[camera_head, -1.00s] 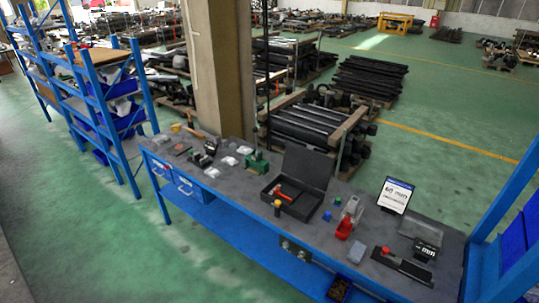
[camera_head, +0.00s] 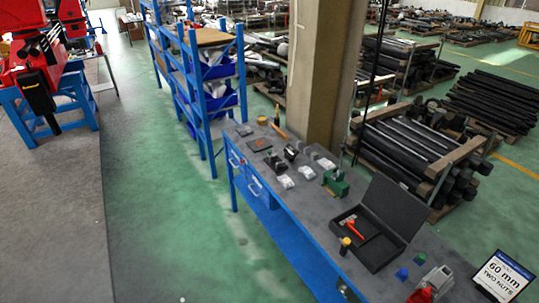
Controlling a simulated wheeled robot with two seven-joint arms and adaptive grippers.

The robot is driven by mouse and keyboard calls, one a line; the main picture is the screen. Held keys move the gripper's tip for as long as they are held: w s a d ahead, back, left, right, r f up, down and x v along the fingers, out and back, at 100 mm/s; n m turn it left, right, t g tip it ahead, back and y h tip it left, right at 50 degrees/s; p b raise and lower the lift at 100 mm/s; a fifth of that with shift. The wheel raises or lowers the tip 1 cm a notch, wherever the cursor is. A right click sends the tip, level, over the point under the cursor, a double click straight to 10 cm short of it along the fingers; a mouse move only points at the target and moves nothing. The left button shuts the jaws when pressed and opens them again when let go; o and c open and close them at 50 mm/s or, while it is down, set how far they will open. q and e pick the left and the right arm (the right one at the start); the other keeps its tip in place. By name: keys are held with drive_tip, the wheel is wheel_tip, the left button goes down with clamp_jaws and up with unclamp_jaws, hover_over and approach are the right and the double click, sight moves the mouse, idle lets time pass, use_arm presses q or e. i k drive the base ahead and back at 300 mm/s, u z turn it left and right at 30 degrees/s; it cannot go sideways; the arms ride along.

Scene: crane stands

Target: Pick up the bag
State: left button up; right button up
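Several small whitish clear bags lie on the dark top of the blue workbench (camera_head: 268,201). One bag (camera_head: 286,181) is nearest the front edge, another bag (camera_head: 306,172) lies just behind it to the right, and a third bag (camera_head: 325,163) is farther back by the pillar. The frames do not show which one the task means. What is in the bags is too small to tell. Neither my left nor my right gripper is in view.
An open black case (camera_head: 391,212) with a red-handled tool and a green device (camera_head: 335,182) stand right of the bags. A pillar (camera_head: 322,75) rises behind the bench. Blue shelves (camera_head: 211,100) and red equipment (camera_head: 35,70) are left. Green floor (camera_head: 150,200) is clear.

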sight(325, 163)
drive_tip(key=u, duration=0.55)
drive_tip(key=i, duration=1.85)
drive_tip(key=z, duration=0.3)
